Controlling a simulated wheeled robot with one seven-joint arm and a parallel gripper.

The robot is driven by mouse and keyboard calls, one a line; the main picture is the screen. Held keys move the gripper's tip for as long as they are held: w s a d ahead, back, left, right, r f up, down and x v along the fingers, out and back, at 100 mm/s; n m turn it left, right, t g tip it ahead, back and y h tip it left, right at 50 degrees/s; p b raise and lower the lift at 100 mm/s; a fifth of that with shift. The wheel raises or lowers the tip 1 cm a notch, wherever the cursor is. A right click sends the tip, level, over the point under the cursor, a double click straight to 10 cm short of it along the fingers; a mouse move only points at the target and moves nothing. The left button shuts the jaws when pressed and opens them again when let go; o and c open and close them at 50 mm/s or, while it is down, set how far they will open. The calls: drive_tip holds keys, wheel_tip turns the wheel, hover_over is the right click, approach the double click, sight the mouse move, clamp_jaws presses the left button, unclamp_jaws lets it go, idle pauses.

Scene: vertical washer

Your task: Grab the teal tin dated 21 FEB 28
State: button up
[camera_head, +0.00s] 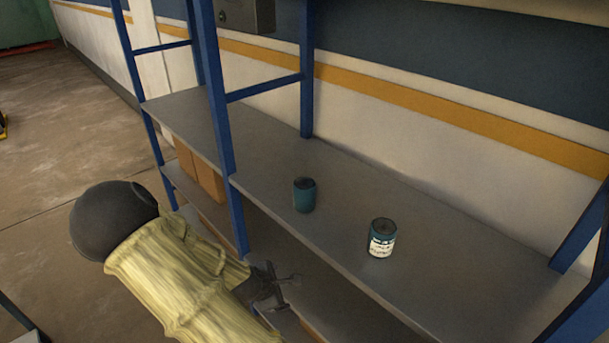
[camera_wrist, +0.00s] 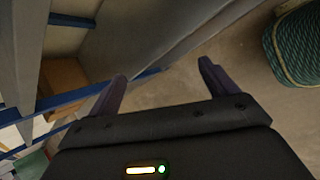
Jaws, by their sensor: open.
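Two teal tins stand upright on the grey shelf (camera_head: 335,215). The nearer tin (camera_head: 382,238) has a white label with dark print facing the camera; the print is too small to read. The other tin (camera_head: 304,195) stands to its left and farther back, with no label showing on this side. My gripper (camera_head: 285,283) is at the front of the shelf, lower left of both tins, apart from them. In the wrist view my gripper (camera_wrist: 162,85) has its two fingers spread with nothing between them; no tin shows there.
Blue shelf posts (camera_head: 222,130) rise left of the tins. Cardboard boxes (camera_head: 200,172) sit on the lower shelf. A coil of green rope (camera_wrist: 300,45) shows at the right in the wrist view. The shelf around and between the tins is clear.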

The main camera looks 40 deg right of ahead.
drive_tip(key=w+d+r+n+t+h+p, duration=0.2)
drive_tip(key=d+r+n+h+p, duration=0.15)
drive_tip(key=r+n+p, duration=0.6)
drive_tip(key=n+t+h+p, duration=0.1)
drive_tip(key=n+t+p, duration=0.1)
drive_tip(key=p, duration=0.3)
approach(299, 188)
drive_tip(key=v, duration=0.4)
drive_tip(key=shift+a+f+h, duration=0.2)
drive_tip(key=shift+f+h, duration=0.05)
drive_tip(key=shift+d, duration=0.15)
drive_tip(key=p+x, duration=0.4)
drive_tip(key=x, duration=0.7)
drive_tip(key=shift+w+d, duration=0.2)
drive_tip(key=shift+w+d+f, duration=0.1)
drive_tip(key=shift+w+f, duration=0.05)
drive_tip(key=shift+f, duration=0.05)
drive_tip(key=shift+p, duration=0.3)
